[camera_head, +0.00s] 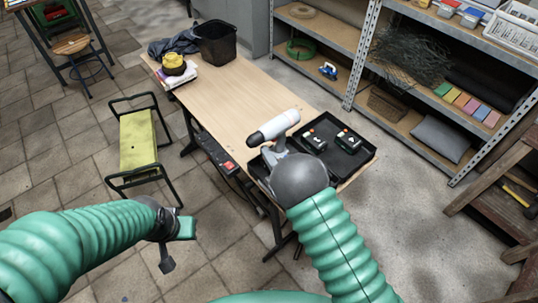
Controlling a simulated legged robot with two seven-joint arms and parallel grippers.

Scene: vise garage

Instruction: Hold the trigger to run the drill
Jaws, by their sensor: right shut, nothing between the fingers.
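The drill (275,127) looks like a white rounded body with a dark nose pointing left. It is at the near right of the wooden table. Its handle and trigger are hidden behind my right arm's dark wrist. My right gripper (275,155) is right below the drill body, mostly hidden by its own wrist. It is shut with nothing between its fingers; I cannot tell if it touches the drill. My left gripper (176,246) is open and empty over the tiled floor, left of the table, away from the drill.
A black tray (364,157) with two small battery-like packs lies on the table (237,92) right of the drill. A yellow-topped bench (137,140) is left. Shelves line the right.

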